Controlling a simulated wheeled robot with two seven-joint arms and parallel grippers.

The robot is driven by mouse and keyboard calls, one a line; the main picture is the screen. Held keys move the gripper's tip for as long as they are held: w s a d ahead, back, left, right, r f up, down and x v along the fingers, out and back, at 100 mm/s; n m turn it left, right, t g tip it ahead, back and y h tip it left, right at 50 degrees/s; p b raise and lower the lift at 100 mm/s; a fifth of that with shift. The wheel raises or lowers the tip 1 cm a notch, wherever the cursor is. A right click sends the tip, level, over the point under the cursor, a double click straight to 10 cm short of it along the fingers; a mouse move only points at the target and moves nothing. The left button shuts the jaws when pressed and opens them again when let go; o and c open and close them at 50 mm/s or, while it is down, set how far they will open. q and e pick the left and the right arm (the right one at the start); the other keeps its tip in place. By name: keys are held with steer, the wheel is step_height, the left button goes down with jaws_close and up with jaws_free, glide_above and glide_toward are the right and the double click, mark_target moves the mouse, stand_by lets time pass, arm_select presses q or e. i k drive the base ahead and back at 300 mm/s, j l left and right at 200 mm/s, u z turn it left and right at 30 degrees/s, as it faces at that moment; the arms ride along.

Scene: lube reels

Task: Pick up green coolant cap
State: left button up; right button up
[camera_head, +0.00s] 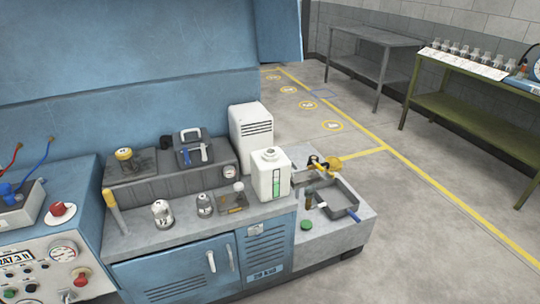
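A small round green cap (306,225) lies flat on the grey lower ledge, near its front left corner. A white coolant tank (268,180) with a green level strip stands on the grey counter to the upper left of the cap. The tank's top has a small grey round part, too small to make out. Neither of my grippers shows in this view.
A grey tray (345,192) with a blue-handled tool sits behind the cap, with a yellow round part (333,163) beyond it. Metal fittings (162,213) stand on the counter. A grey table (377,38) and green bench (465,67) stand farther right. Floor between is clear.

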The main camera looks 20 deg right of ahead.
mark_target(305, 224)
steer(key=i+l, duration=0.1)
steer(key=l, duration=0.35)
steer(key=i+l, duration=0.1)
steer(key=l, duration=0.4)
steer(key=i+l, duration=0.1)
steer(key=l, duration=0.35)
steer(key=i+l, duration=0.1)
steer(key=l, duration=0.35)
steer(key=i+l, duration=0.1)
steer(key=l, duration=0.4)
steer(key=i+l, duration=0.1)
steer(key=l, duration=0.35)
